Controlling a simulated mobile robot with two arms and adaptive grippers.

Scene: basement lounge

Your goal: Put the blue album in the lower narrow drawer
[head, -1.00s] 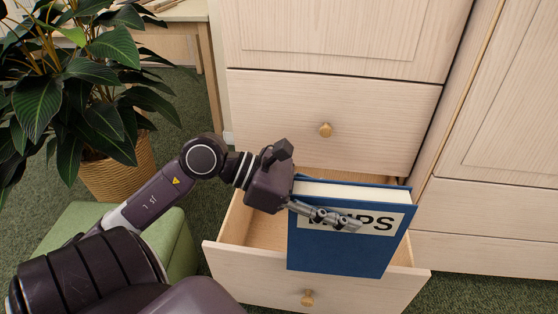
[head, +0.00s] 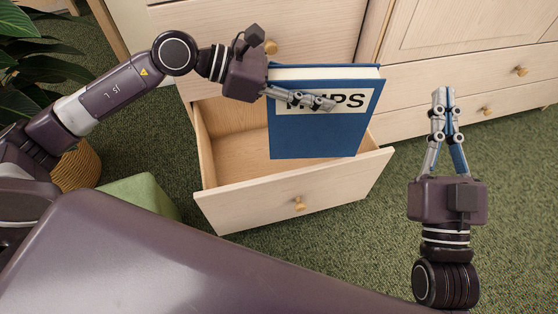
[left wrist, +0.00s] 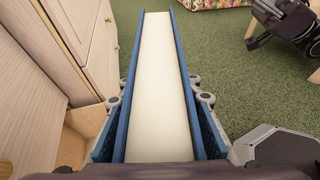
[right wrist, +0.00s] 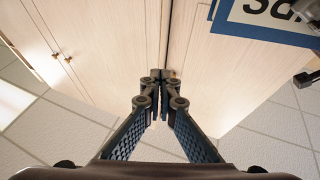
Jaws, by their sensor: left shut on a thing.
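The blue album (head: 325,140), with a pale label lettered in black, stands upright with its white page edges up. My left gripper (head: 298,97) is shut on the blue album, its fingers on either side of the covers; the left wrist view shows the page edges (left wrist: 155,85) between them. In the head view the album overlaps the right part of the open drawer (head: 330,195). Whether its lower edge is below the drawer's rim cannot be told. My right gripper (head: 443,97) is empty, fingertips together, to the right of the drawer; these also show in the right wrist view (right wrist: 158,76).
A cabinet with closed drawers (head: 500,85) stands to the right. A green stool (head: 140,196) and a plant in a woven basket (head: 78,168) are at the left. Green carpet (head: 330,250) lies clear in front of the drawer.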

